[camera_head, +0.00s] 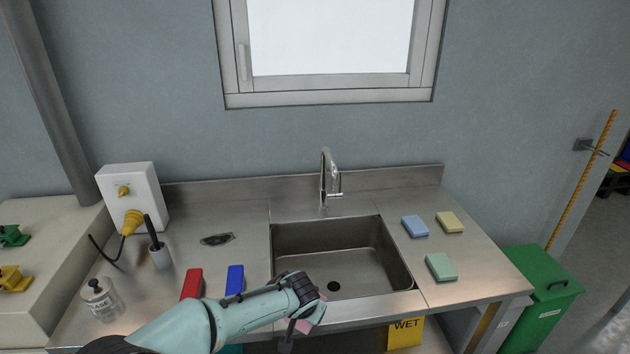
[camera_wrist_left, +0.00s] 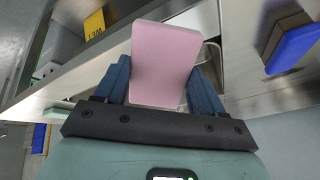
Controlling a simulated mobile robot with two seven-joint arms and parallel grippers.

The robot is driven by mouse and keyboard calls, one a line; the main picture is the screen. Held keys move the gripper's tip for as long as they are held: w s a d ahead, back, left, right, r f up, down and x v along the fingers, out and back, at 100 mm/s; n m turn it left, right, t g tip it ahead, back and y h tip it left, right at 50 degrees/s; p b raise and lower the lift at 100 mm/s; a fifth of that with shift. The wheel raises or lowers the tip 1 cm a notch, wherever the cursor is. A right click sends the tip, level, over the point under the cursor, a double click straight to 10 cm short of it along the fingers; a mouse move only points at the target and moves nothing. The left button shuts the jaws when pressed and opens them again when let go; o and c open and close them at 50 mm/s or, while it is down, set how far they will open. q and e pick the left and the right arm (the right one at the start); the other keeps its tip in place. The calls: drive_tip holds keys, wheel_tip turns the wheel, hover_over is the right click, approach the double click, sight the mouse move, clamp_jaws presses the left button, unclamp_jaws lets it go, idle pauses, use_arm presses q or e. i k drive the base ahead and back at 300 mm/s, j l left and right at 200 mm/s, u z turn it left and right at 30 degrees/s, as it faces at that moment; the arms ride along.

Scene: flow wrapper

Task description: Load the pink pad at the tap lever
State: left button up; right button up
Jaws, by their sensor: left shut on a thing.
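The pink pad (camera_wrist_left: 163,62) is held between the two dark blue fingers of my left gripper (camera_wrist_left: 162,84) in the left wrist view. My right gripper is not in view.
The steel sink (camera_head: 390,262) is empty. Blue (camera_head: 414,226), yellow (camera_head: 449,222) and green (camera_head: 441,267) pads lie on the counter to its right. Red (camera_head: 192,284) and blue (camera_head: 235,280) blocks lie to its left. A yellow WET box (camera_head: 405,335) is below the front edge.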

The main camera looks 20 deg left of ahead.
sight(340, 195)
drive_tip(key=i+l+u, duration=0.1)
drive_tip(key=u, duration=1.1)
drive_tip(key=i+l, duration=0.1)
drive_tip(key=l, duration=0.2)
drive_tip(key=i+l, duration=0.1)
drive_tip(key=l, duration=0.15)
drive_tip(key=i+l, duration=0.1)
drive_tip(key=l, duration=0.2)
